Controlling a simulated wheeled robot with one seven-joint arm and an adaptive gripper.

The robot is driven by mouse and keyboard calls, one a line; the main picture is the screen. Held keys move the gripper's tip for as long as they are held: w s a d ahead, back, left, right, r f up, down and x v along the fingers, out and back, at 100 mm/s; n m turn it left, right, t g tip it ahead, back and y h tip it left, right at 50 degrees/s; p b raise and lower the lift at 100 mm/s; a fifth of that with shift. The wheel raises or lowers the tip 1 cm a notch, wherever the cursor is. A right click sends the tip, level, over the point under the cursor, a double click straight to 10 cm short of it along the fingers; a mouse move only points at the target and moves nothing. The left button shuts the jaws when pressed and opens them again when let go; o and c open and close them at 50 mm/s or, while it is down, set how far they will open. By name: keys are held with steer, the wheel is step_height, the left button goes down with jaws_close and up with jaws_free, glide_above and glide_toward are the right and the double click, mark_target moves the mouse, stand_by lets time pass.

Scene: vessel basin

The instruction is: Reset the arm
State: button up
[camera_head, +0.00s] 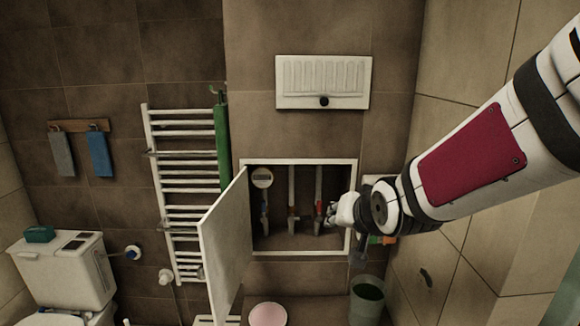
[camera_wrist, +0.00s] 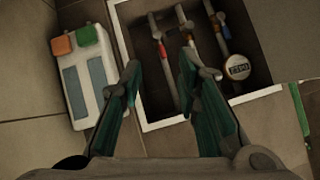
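My gripper (camera_wrist: 160,85) is open and empty in the wrist view, its two green-lined fingers apart. It is in front of an open wall cabinet (camera_wrist: 150,126), which holds pipes with valves and a round meter (camera_wrist: 238,67). In the head view my arm (camera_head: 470,155) reaches in from the right. Its end is at the right edge of the cabinet (camera_head: 300,161), and the fingers are too small and partly hidden there to read. The white cabinet door (camera_head: 224,245) stands open to the left.
A white box with orange and green parts (camera_wrist: 84,80) is beside the cabinet. A towel radiator (camera_head: 182,152) with a green towel (camera_head: 222,145) stands left of it. A white vent panel (camera_head: 323,80) is above. A green bucket (camera_head: 367,300) and pink basin (camera_head: 267,315) are below.

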steer(key=s+d+r+n+g, duration=0.1)
steer(key=s+d, duration=0.3)
steer(key=s, duration=0.9)
steer(key=s+d+r+n+g+h, duration=0.1)
steer(key=s+d+g, duration=0.3)
steer(key=s, duration=0.9)
steer(key=shift+r+h, duration=0.3)
steer(key=shift+r, duration=0.4)
steer(key=shift+d, duration=0.1)
